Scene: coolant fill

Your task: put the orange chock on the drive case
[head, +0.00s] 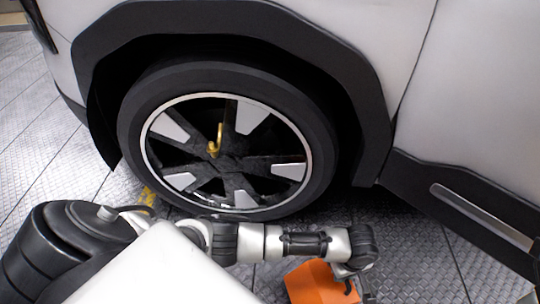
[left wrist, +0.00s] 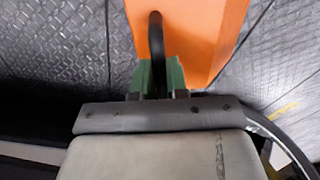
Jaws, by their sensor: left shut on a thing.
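The orange chock (head: 314,284) is at the bottom of the head view, right of centre, in front of the car's wheel and partly cut off by the frame edge. My left gripper (head: 352,284) is at its right side. In the left wrist view the gripper's green pads (left wrist: 160,78) are shut on the black handle (left wrist: 156,35) of the orange chock (left wrist: 205,35). Whether the chock touches the floor I cannot tell. The drive case cannot be made out in either view. My right gripper is out of view.
A car wheel (head: 318,135) with a yellow hook-like piece (head: 214,142) at its hub stands close beyond my left arm. The car's sill (head: 455,190) runs along the right. A yellow thing (head: 147,196) lies by the tyre. The tread-plate floor (head: 420,265) is clear at lower right.

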